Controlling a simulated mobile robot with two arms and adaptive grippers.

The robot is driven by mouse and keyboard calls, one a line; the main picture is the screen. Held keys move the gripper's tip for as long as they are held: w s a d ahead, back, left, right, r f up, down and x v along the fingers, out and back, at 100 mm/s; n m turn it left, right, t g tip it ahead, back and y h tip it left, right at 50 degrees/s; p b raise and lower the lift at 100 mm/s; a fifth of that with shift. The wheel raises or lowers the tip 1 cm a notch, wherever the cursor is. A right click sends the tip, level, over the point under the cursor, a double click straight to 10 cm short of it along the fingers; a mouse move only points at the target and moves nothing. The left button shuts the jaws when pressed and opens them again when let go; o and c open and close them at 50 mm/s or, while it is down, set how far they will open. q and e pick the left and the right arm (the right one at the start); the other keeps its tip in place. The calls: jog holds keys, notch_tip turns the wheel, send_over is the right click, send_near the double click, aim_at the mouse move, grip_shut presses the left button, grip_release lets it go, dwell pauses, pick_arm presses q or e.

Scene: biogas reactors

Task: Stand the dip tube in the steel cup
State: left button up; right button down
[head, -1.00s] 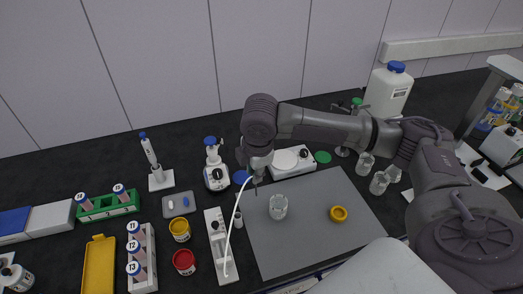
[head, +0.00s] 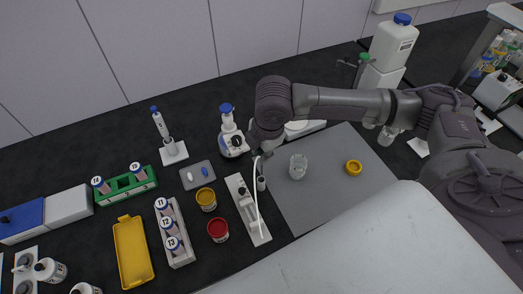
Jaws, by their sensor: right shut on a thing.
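The dip tube (head: 257,205) is a thin, white, slightly curved tube. My right gripper (head: 259,151) is shut on its upper end. The tube hangs down in front of a pale narrow rack (head: 241,200), its lower end near the rack's front end; I cannot tell whether it touches. A small grey cylinder, seemingly the steel cup (head: 261,184), stands between the rack and the grey mat, just right of the tube. The tube appears outside it. My left gripper is not in view.
Yellow (head: 206,199) and red (head: 218,230) jars stand left of the rack. A vial rack (head: 180,250) and yellow tray (head: 132,252) are farther left.

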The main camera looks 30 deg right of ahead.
notch_tip(320, 180, down, 2)
jog(key=b, duration=0.2)
jog(key=shift+w+a+f+b, duration=0.1)
jog(key=shift+f+b, duration=0.15)
jog(key=shift+b, duration=0.05)
jog(key=shift+f, duration=0.25)
jog(key=shift+f+b, duration=0.55)
jog(key=shift+f, duration=1.5)
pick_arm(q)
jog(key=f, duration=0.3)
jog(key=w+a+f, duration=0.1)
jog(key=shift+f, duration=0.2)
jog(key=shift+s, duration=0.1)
pick_arm(e)
jog(key=shift+c, duration=2.4)
grip_release()
